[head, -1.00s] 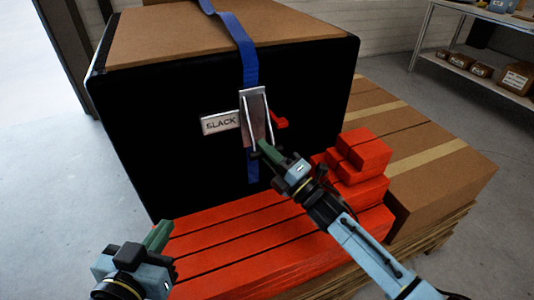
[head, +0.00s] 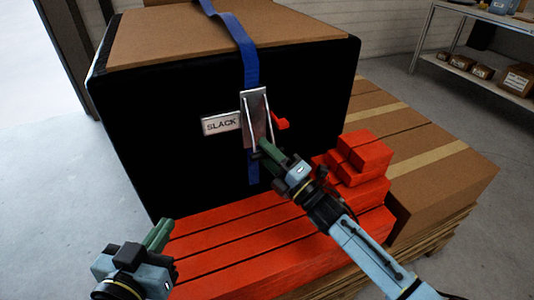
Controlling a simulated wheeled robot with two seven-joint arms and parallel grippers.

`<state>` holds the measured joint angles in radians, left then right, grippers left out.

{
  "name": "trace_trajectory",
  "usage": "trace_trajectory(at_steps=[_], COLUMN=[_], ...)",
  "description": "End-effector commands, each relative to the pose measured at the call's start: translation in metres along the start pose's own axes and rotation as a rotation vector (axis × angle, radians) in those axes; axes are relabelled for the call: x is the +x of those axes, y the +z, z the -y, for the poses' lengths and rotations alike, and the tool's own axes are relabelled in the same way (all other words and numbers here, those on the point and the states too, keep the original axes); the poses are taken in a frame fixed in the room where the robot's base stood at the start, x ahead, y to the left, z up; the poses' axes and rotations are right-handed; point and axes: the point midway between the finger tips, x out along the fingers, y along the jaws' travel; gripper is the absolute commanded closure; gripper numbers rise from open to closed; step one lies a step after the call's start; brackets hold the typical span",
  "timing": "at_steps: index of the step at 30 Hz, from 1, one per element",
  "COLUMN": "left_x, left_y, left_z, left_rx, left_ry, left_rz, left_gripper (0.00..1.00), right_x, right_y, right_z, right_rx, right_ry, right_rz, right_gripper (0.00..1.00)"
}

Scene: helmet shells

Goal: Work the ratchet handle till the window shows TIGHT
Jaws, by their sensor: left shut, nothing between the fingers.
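The ratchet handle (head: 256,112) is a silver metal frame on the blue strap (head: 247,70), on the front of the black box (head: 170,145). The window (head: 221,124), a white plate left of the handle, reads SLACK. A small red lever (head: 280,122) sits just right of the handle. My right gripper (head: 262,149) has its green fingers at the handle's lower end. Whether they are closed on it is too small to tell. My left gripper (head: 160,232) is shut and empty, low at the left, apart from the handle.
Red blocks (head: 250,230) lie in front of the box, with smaller red blocks (head: 365,155) stacked at right. Cardboard boxes (head: 430,150) on a pallet stand to the right. A shelf (head: 480,75) with boxes is at the back right. Grey floor is clear at left.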

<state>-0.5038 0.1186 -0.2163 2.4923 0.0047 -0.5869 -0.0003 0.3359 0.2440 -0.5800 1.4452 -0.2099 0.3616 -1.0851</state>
Motion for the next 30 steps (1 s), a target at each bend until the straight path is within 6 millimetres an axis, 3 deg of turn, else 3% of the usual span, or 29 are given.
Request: trace_trajectory(at_steps=[5, 8, 21, 30], left_x=[-0.001, -0.003, -0.040, -0.061], left_y=[0.002, 0.014, 0.084, 0.106], left_z=[0.000, 0.003, 0.018, 0.023], left_rx=[0.000, 0.000, -0.002, -0.007], left_ry=[-0.001, -0.007, -0.048, -0.062], left_rz=[0.022, 0.097, 0.555, 0.717], left_gripper=[1.00, 1.00, 1.00, 1.00], right_x=[-0.005, -0.015, -0.097, -0.131], right_y=[0.001, 0.000, 0.000, 0.000], right_z=[-0.001, -0.001, -0.001, 0.000], right_rx=[0.000, 0.000, 0.001, 0.000], right_ry=[0.000, -0.001, -0.003, -0.001], right_rz=[0.001, 0.001, 0.001, 0.000], right_gripper=[0.60, 0.60, 0.60, 0.60])
